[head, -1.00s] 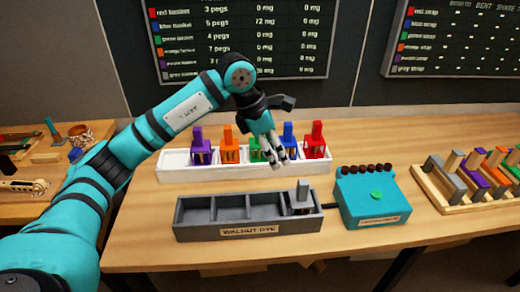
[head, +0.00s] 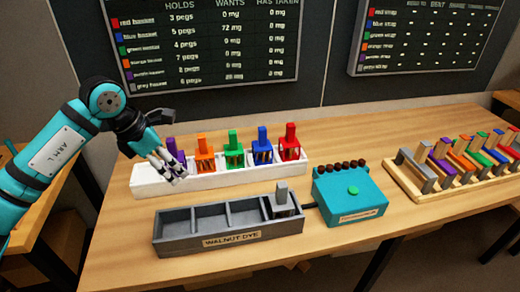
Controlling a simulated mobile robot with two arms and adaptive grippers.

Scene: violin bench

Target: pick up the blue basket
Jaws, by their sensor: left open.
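The blue basket (head: 263,147) stands upright in the white rack (head: 218,178), between the green basket (head: 233,151) and the red basket (head: 290,145). My left gripper (head: 174,171) is open and empty, at the left end of the rack. It is in front of the purple basket (head: 171,146), partly hiding it, and well left of the blue basket. Whether the fingers touch the rack or the purple basket I cannot tell. My right gripper does not show.
An orange basket (head: 205,152) is also in the rack. In front stands a grey walnut dye trough (head: 232,240) with a grey basket (head: 283,201) in its right compartment. A teal box (head: 349,195) is beside it. A wooden rack of coloured swatches (head: 462,165) stands right.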

